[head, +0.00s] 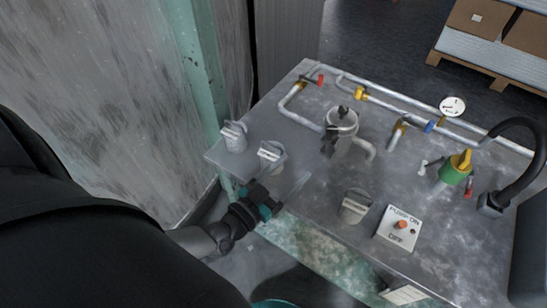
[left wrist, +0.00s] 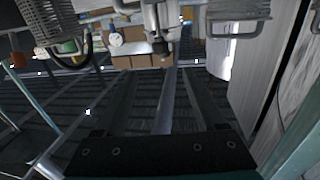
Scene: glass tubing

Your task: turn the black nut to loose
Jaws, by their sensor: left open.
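A grey metal pot-like fitting (head: 341,122) stands on the panel among the pipes, with a small dark knob (head: 343,110) on top. This knob may be the black nut, but it is too small to be sure. My left gripper (head: 268,199) is open and empty at the panel's near left edge, well apart from the fitting. In the left wrist view its two fingers (left wrist: 163,95) are spread with nothing between them. A dark fitting (left wrist: 160,38) shows beyond them at the top middle. My right gripper is not in view.
Grey jugs (head: 234,138) (head: 271,155) stand close to my left gripper, and another (head: 355,206) stands nearer the front. A button box (head: 398,228), green-yellow valve (head: 457,167) and black hose (head: 519,130) are on the right. A teal post (head: 198,65) rises behind left.

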